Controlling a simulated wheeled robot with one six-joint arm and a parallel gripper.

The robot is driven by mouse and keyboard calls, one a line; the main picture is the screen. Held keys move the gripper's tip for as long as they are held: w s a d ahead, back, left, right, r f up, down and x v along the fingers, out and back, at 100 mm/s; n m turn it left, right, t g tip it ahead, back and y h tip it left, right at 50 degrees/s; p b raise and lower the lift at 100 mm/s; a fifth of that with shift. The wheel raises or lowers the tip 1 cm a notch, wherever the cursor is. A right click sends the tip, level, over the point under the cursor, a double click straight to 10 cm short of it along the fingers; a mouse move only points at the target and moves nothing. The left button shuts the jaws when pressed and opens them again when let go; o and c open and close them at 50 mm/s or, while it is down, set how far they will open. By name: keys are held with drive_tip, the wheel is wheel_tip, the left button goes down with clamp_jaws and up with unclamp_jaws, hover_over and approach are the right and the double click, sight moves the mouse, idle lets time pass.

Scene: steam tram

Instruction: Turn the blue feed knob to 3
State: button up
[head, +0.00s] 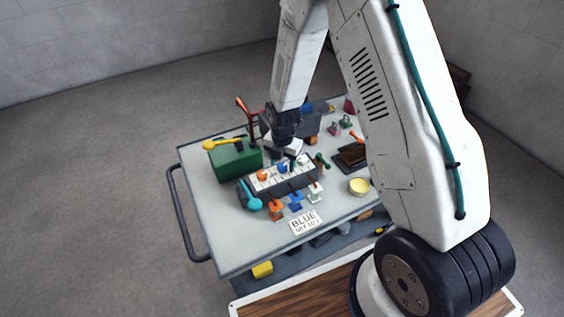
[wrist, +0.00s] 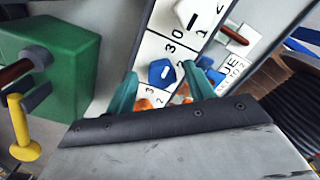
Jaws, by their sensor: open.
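The blue feed knob (head: 283,168) is the middle of three knobs on a pale numbered panel (head: 250,184) on the cart. In the wrist view the blue knob (wrist: 161,73) is hexagonal with a short pale mark; I cannot tell which number it points to. My gripper (head: 287,153) is over the panel, pointing down. In the wrist view its teal fingers are open (wrist: 160,80), one on each side of the blue knob, with no clear contact. The orange knob (head: 263,175) is partly hidden by my gripper in the wrist view. The white knob (wrist: 187,12) is beyond.
A green box (head: 234,160) with a yellow-handled lever stands left of the panel. Orange, blue and white levers (head: 295,202) and a card reading BLUE (head: 305,222) are in front. The cart's front left is clear.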

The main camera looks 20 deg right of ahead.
sight(283, 166)
drive_tip(key=shift+r, duration=0.1)
wheel_tip(283, 166, up, 8)
drive_tip(key=shift+f, duration=0.15)
idle(0.5)
drive_tip(key=shift+s+m, duration=0.25)
drive_tip(key=shift+m, duration=0.55)
drive_tip(key=s+d+r+m+t, duration=0.1)
drive_tip(key=s+d+r+m, duration=0.1)
drive_tip(key=s+r+m, duration=2.3)
drive_tip(key=s+r, duration=0.5)
drive_tip(key=shift+s+d+r, duration=0.25)
drive_tip(key=shift+d+r, duration=0.15)
